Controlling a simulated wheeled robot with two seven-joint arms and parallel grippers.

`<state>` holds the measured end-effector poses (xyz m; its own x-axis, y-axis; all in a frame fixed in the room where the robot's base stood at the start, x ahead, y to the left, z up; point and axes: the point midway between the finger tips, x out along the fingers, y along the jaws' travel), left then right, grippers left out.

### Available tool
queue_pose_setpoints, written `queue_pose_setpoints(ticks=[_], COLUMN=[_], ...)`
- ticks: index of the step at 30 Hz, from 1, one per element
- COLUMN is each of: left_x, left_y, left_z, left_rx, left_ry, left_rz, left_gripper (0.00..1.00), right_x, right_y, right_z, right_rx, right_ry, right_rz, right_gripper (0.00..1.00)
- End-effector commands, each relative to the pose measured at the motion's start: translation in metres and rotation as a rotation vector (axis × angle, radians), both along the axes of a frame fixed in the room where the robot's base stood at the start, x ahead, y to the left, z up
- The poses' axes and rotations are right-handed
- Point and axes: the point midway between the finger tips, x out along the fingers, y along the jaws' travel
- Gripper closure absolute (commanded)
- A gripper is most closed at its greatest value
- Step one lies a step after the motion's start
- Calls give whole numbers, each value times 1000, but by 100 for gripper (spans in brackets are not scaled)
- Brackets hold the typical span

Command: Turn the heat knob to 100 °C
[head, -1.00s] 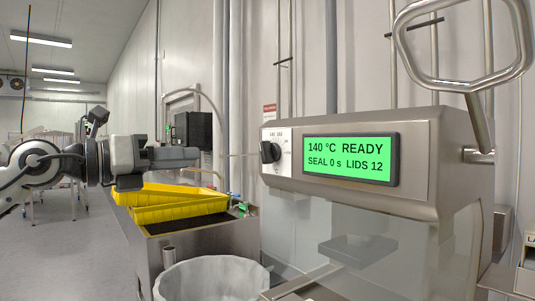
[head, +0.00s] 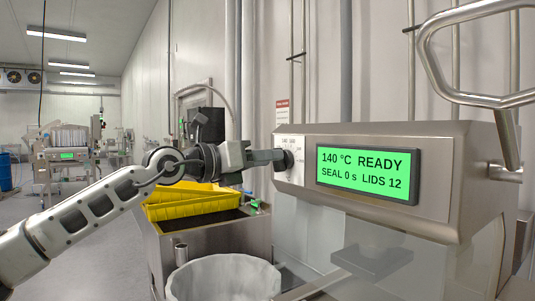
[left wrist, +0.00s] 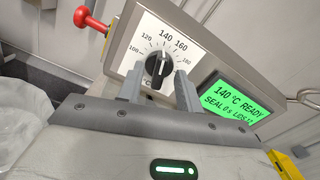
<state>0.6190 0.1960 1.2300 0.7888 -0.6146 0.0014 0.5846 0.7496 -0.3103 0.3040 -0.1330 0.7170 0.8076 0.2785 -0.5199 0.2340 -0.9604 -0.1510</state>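The heat knob (left wrist: 158,67) is a black dial on a white scale plate (left wrist: 178,43), seen in the left wrist view with marks from 100 to 180. Its pointer is up towards the 140 mark. The green display (head: 367,174) reads 140 °C READY, SEAL 0 s, LIDS 12. My left gripper (left wrist: 158,88) is open, with one finger on each side of the knob's lower part; I cannot tell if they touch it. In the head view the left gripper (head: 284,158) reaches the plate and hides most of the knob. My right gripper is not in view.
A red push button (left wrist: 90,20) sticks out at the machine's side in the left wrist view. A bent steel handle (head: 430,50) stands above the machine (head: 440,140). Yellow trays (head: 195,203) and a lined bin (head: 222,277) stand below my left arm.

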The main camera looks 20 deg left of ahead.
Motion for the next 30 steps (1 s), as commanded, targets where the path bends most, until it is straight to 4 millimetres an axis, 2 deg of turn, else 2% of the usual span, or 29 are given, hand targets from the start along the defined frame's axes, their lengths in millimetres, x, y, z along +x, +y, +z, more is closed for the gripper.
queue_pose_setpoints(ticks=[4, 12, 13, 16, 17, 30], left_x=[7, 8, 8, 8, 8, 8], left_y=[-6, -7, -7, -7, -7, -7], left_z=[0, 0, 0, 0, 0, -2], left_rx=[1, 2, 2, 1, 1, -44], left_ry=[0, -1, 0, 0, 0, 36], left_rz=[0, 0, 0, 0, 0, 0], left_gripper=[65, 65, 67, 95, 100, 100], right_x=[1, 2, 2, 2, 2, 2], right_y=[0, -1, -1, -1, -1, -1], right_z=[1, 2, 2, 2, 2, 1], right_rx=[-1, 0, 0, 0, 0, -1], right_ry=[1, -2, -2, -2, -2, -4], right_rz=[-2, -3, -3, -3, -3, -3], right_gripper=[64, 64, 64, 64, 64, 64])
